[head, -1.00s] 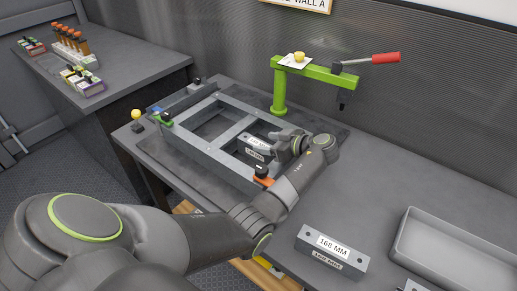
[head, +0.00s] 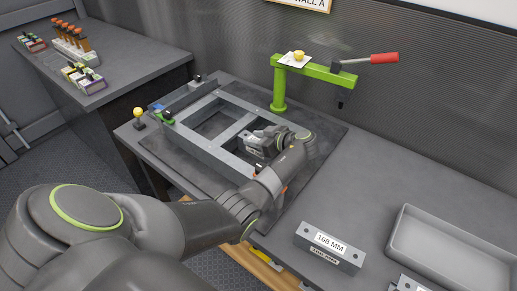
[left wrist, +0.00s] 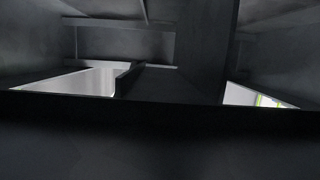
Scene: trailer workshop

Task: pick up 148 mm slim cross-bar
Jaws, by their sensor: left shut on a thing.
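The slim cross-bar (head: 251,150) is a short grey block with a white label, too small to read, in the right opening of the grey frame (head: 193,143). My left gripper (head: 265,138) is shut on it, coming from the right and covering its upper right part. I cannot tell whether the bar touches the frame or is lifted clear. The left wrist view is mostly dark, with grey surfaces close up; the bar is not clearly identifiable there. My right gripper is not in view.
A block labelled 168 MM (head: 330,247) lies at the front, left of an empty grey tray (head: 402,239). A green post with a red-handled lever (head: 320,72) stands behind the frame. A yellow-topped knob (head: 137,114) is at the left edge. The table's right middle is clear.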

